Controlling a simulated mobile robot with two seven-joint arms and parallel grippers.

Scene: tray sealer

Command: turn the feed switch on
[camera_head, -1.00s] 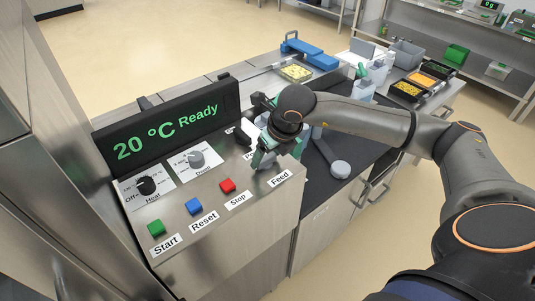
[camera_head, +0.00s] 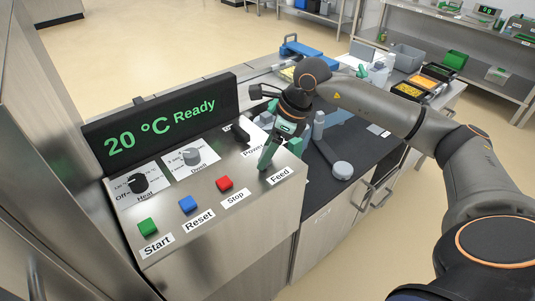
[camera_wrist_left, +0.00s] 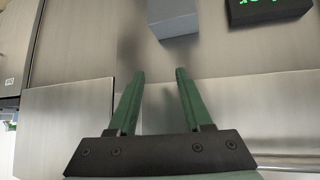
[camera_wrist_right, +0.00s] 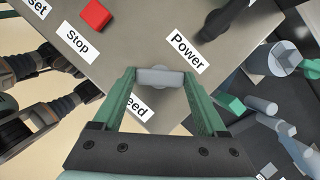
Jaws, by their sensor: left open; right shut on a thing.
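The feed switch (camera_wrist_right: 160,78) is a small grey handle on the steel panel, partly above the Feed label (camera_head: 279,176). In the right wrist view it sits between the green fingers of my right gripper (camera_wrist_right: 160,80), which touch it at both ends. In the head view this gripper (camera_head: 268,158) points down at the panel just above the Feed label, and its fingers hide the switch. My left gripper (camera_wrist_left: 160,75) shows only in its own wrist view, open and empty, facing steel surfaces.
The panel also has a black Power lever (camera_head: 240,133), a red Stop button (camera_head: 224,183), a blue Reset button (camera_head: 187,204), a green Start button (camera_head: 147,227) and two knobs. The display (camera_head: 160,125) reads 20 °C Ready. A dark counter with a grey round-ended object (camera_head: 342,169) lies right.

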